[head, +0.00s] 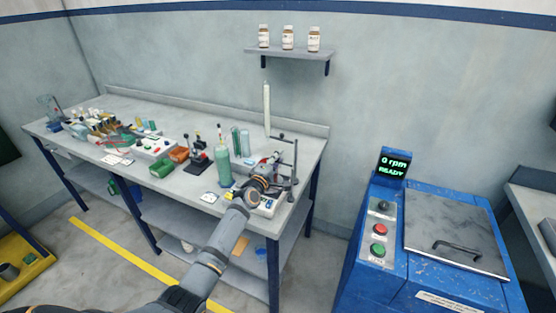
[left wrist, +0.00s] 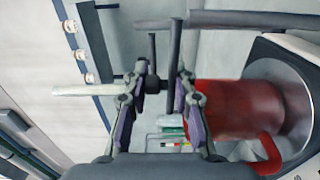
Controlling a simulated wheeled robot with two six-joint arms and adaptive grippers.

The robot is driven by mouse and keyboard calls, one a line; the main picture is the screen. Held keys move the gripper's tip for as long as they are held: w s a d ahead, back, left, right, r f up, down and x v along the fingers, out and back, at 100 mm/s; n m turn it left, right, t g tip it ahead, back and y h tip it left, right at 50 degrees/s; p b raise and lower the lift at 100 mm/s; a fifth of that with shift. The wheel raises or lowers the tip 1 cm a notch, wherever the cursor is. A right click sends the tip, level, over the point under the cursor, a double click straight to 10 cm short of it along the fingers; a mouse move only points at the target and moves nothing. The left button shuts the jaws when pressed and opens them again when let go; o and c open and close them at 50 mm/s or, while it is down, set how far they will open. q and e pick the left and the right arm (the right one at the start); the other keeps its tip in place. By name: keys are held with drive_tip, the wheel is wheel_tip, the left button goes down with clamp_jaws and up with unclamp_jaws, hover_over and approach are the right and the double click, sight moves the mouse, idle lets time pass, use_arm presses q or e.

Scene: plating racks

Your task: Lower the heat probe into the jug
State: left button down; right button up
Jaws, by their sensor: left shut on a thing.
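The heat probe is a pale slim rod (head: 267,108), upright above the bench's right end; in the left wrist view the pale rod (left wrist: 85,91) lies sideways and runs to a dark clamp (left wrist: 152,85). My left gripper (head: 264,181) is shut on this dark clamp, and its fingers (left wrist: 157,115) stand either side of it. The red jug (left wrist: 240,108) stands on a round hot plate (left wrist: 276,88), just beyond the fingers. In the head view my gripper hides most of the jug. The jug's inside and the probe's lower end are hidden. My right gripper is not in view.
A dark stand (head: 295,165) rises beside the gripper. A green bottle (head: 221,168) and a small black press (head: 197,158) stand left of it on the grey bench (head: 312,150). A shelf with jars (head: 290,50) hangs above. A blue machine (head: 432,285) stands at right.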

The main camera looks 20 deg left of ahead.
use_arm(q)
drive_tip(key=shift+r, duration=0.25)
drive_tip(key=c, duration=1.3)
unclamp_jaws()
drive_tip(key=shift+o, duration=0.5)
drive_tip(key=shift+f, duration=0.1)
drive_tip(key=shift+s+f, duration=0.1)
drive_tip(key=shift+f, duration=0.1)
